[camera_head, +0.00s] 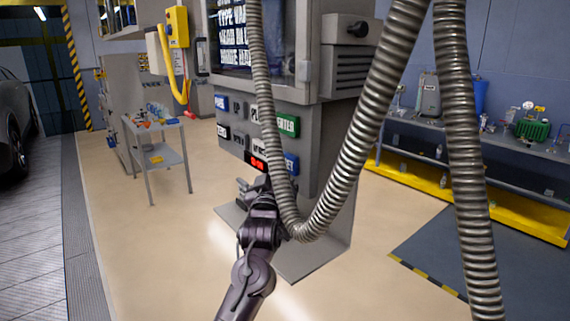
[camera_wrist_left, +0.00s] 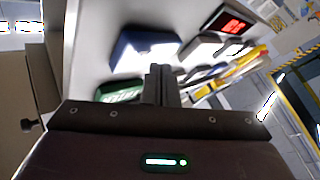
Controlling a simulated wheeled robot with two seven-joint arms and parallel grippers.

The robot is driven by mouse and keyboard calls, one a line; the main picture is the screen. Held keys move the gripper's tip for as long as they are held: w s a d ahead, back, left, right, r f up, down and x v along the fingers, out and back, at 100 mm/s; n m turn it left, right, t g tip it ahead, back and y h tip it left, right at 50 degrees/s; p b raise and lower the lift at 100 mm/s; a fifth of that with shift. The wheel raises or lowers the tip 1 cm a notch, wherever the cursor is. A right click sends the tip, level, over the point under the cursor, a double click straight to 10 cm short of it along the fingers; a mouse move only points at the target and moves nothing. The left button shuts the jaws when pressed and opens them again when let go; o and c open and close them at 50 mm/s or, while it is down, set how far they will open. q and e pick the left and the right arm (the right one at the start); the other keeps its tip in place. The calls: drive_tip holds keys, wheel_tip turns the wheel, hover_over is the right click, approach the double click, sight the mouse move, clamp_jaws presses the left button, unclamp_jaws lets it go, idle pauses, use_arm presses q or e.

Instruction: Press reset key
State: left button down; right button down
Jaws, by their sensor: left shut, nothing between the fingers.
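The grey machine's control panel (camera_head: 238,123) carries several keys. A blue key (camera_head: 291,163) sits low on its right side, partly behind a hose; its lettering is too small to read, so I cannot tell if it is the reset key. A green key (camera_head: 288,125) is above it, and a red lit display (camera_head: 256,162) is to its left. In the left wrist view the blue key (camera_wrist_left: 145,50) and green key (camera_wrist_left: 118,92) lie close beyond the fingers. My left gripper (camera_head: 250,187) is shut and empty, just below the display; contact cannot be told. My right gripper is not in view.
Ribbed metal hoses (camera_head: 375,95) hang in front of the machine and cross the panel's right side. A small cart (camera_head: 158,160) stands to the left. A workbench (camera_head: 480,140) with a yellow base is at the right. The floor between is clear.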

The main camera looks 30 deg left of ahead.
use_arm(q)
drive_tip(key=shift+w+d, duration=0.2)
drive_tip(key=shift+w, duration=0.3)
idle(0.4)
drive_tip(key=shift+s, duration=0.15)
drive_tip(key=shift+s+a, duration=0.35)
drive_tip(key=shift+s, duration=0.35)
drive_tip(key=s, duration=0.1)
drive_tip(key=s+a, duration=0.1)
drive_tip(key=s, duration=0.1)
drive_tip(key=s+a, duration=0.1)
drive_tip(key=shift+s, duration=0.3)
idle(0.9)
